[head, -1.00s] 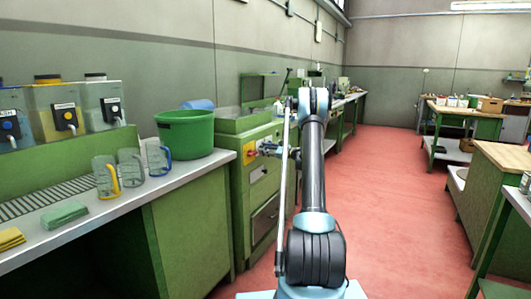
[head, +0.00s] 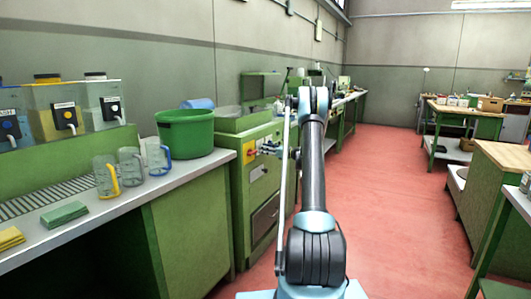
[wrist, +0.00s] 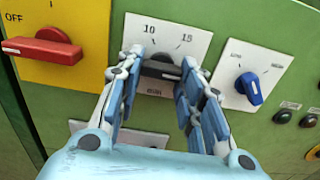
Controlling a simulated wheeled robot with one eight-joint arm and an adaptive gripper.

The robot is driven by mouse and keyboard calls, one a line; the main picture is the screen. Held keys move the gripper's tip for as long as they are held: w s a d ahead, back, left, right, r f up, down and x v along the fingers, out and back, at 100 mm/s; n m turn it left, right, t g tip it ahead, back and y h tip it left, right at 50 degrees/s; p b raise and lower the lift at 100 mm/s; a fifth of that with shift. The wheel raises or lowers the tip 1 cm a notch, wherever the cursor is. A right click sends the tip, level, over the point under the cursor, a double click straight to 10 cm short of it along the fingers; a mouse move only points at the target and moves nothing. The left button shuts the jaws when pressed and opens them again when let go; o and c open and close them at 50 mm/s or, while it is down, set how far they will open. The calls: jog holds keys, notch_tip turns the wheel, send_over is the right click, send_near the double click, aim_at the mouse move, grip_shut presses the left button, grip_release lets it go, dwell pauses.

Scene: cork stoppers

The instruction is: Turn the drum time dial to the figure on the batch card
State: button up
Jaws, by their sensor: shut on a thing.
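The time dial (wrist: 160,70) is a dark knob on a white plate (wrist: 193,36) with 10 and 15 printed above it. In the wrist view my gripper (wrist: 163,62) has a finger on each side of the dial and is shut on it. The fingers hide the plate's sides and other figures. The knob's pointer is too unclear to read. In the head view the dial is hidden behind my arm, at the front of the green machine (head: 245,180). I cannot make out a batch card; a pale plate (wrist: 150,139) below the dial is mostly covered.
A red OFF switch (wrist: 42,46) on a yellow plate is left of the dial. A blue knob (wrist: 249,87) and dark buttons (wrist: 282,117) are to its right. A green tub (head: 185,133) and jugs (head: 130,165) stand on the left bench.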

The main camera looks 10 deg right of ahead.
jog(key=o, duration=1.1)
jog(key=shift+c, duration=0.2)
jog(key=shift+s+d, duration=0.1)
jog(key=v, duration=1.1)
jog(key=shift+s+d, duration=0.2)
jog(key=shift+d, duration=0.1)
